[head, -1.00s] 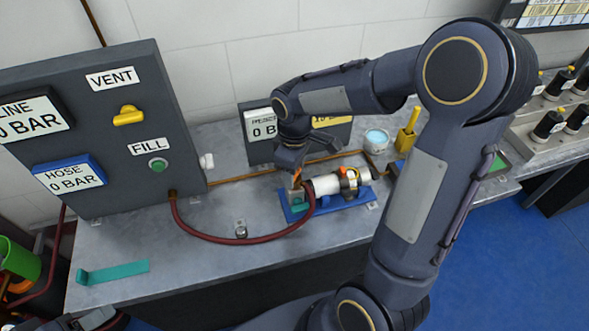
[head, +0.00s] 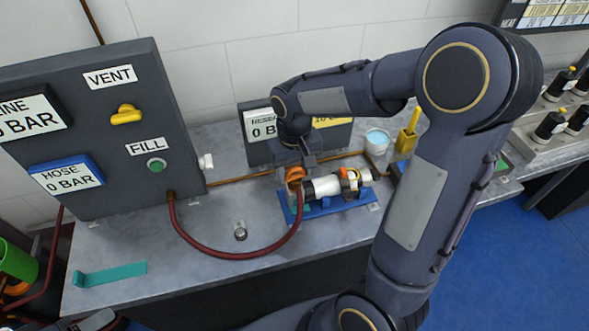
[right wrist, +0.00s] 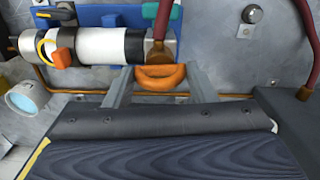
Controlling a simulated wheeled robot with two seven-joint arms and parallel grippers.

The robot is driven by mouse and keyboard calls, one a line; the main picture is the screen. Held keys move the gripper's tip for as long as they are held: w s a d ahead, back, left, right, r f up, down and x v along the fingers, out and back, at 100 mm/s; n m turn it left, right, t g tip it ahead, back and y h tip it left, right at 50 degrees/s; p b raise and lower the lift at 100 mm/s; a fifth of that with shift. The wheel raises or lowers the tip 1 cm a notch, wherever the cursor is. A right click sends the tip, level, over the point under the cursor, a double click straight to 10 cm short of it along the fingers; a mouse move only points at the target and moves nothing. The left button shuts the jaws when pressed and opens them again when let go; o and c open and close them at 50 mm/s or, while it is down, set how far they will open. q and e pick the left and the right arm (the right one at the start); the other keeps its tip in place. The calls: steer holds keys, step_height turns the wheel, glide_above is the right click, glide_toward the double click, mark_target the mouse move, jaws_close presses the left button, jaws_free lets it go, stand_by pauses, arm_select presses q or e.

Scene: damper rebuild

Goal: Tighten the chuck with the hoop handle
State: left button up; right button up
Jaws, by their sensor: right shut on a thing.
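The orange hoop handle (head: 295,175) sits at the left end of the white cylinder (head: 326,186), on the blue cradle (head: 329,207). My right gripper (right wrist: 160,82) is shut on the hoop handle (right wrist: 160,77), with one finger on each side of it. The chuck (right wrist: 164,50) lies just beyond the handle, at the end of the red hose (right wrist: 161,20); the handle partly hides it. In the head view, my right gripper (head: 296,164) comes down on the handle from above.
A dark panel with FILL button (head: 156,165), yellow VENT knob (head: 127,115) and HOSE gauge (head: 68,175) reading 0 BAR stands left. A small metal fitting (head: 240,234) and teal strip (head: 110,274) lie on the bench. A light-blue cup (head: 377,138) stands behind the cylinder.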

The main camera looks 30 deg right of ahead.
mark_target(295, 168)
steer(key=o, duration=1.1)
step_height(295, 168, up, 8)
steer(key=shift+f, duration=0.1)
